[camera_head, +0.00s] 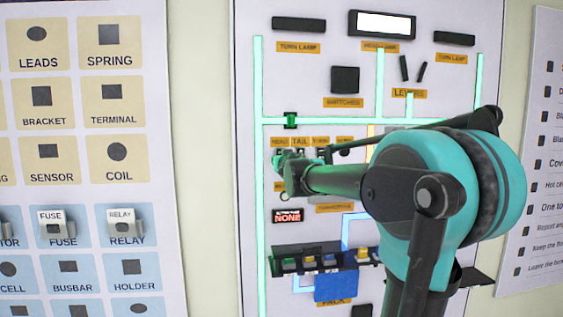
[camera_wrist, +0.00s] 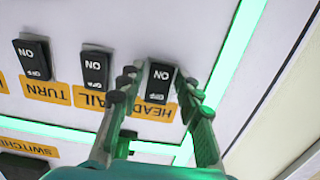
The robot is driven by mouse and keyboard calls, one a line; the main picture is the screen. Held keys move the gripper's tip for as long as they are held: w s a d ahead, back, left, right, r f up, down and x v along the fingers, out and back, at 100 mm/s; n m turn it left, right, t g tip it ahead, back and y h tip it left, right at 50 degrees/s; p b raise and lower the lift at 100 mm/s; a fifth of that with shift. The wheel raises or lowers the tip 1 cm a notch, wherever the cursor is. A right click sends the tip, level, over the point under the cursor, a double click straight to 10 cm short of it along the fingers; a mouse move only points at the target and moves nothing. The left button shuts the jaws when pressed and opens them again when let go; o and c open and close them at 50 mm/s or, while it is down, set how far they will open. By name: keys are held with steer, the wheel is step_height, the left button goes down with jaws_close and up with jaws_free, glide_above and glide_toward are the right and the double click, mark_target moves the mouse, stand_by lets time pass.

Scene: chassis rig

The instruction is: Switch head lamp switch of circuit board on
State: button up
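The head lamp switch (camera_wrist: 161,78) is a small black rocker marked ON and OFF, upside down in the wrist view, beside an orange HEAD label (camera_wrist: 156,110). My gripper (camera_wrist: 157,84) is open, with one finger on each side of this switch. I cannot tell whether the fingers touch it, or which side of the rocker is pressed. In the head view my gripper (camera_head: 287,163) is at the left of the switch row and hides the head switch. The head lamp panel (camera_head: 385,23) at the top of the circuit board (camera_head: 325,75) glows white.
The tail switch (camera_wrist: 95,68) and turn switch (camera_wrist: 33,58) sit beside the head switch. Green glowing strips (camera_head: 259,220) run over the board. A shelf (camera_head: 364,257) with small coloured parts juts out below. A parts board (camera_head: 75,90) stands at left.

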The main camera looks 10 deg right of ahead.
steer(key=shift+o, duration=0.9)
steer(key=shift+s, duration=0.15)
steer(key=s, duration=1.1)
steer(key=shift+s+r, duration=0.35)
